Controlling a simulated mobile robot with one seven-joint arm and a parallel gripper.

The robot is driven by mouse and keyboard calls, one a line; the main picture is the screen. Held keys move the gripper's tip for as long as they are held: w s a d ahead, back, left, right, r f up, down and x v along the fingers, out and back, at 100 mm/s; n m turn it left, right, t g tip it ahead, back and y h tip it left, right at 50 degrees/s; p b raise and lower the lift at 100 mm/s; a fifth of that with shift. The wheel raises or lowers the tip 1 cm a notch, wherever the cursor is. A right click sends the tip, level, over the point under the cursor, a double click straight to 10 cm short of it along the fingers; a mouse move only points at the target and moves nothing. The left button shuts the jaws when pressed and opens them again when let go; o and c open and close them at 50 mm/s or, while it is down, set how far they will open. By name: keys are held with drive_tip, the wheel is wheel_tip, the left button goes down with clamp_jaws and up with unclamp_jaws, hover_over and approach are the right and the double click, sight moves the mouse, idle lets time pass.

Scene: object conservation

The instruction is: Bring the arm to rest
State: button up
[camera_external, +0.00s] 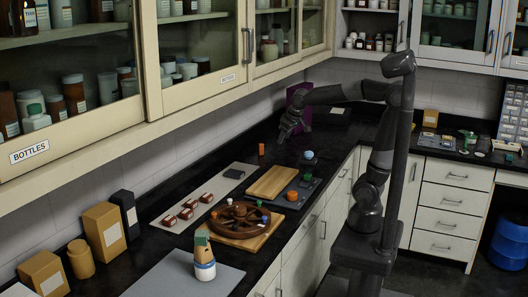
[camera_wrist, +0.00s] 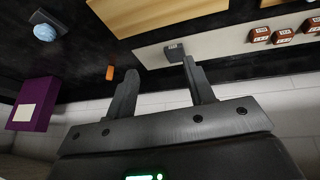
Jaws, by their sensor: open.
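My gripper (camera_external: 290,131) hangs over the far part of the black counter in the external view, its arm reaching left from my column. In the wrist view its two dark fingers (camera_wrist: 158,82) stand apart with nothing between them. An orange block (camera_external: 261,149) stands on the counter just to the left and below my gripper; it also shows in the wrist view (camera_wrist: 110,72), beyond the left finger and apart from it. My gripper touches no object that I can see.
A purple box (camera_external: 298,104) stands behind my gripper by the wall. Wall cabinets (camera_external: 205,85) overhang the counter on the left.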

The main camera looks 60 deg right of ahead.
drive_tip(key=s+a+f+y, duration=0.1)
drive_tip(key=s+f, duration=0.1)
drive_tip(key=s, duration=0.6)
drive_tip(key=s+a+f+n+y, duration=0.1)
drive_tip(key=s+f, duration=0.1)
drive_tip(key=s, duration=0.5)
drive_tip(key=shift+s+a+f+t, duration=0.2)
drive_tip(key=shift+s+a+t, duration=0.1)
drive_tip(key=shift+s+t, duration=0.1)
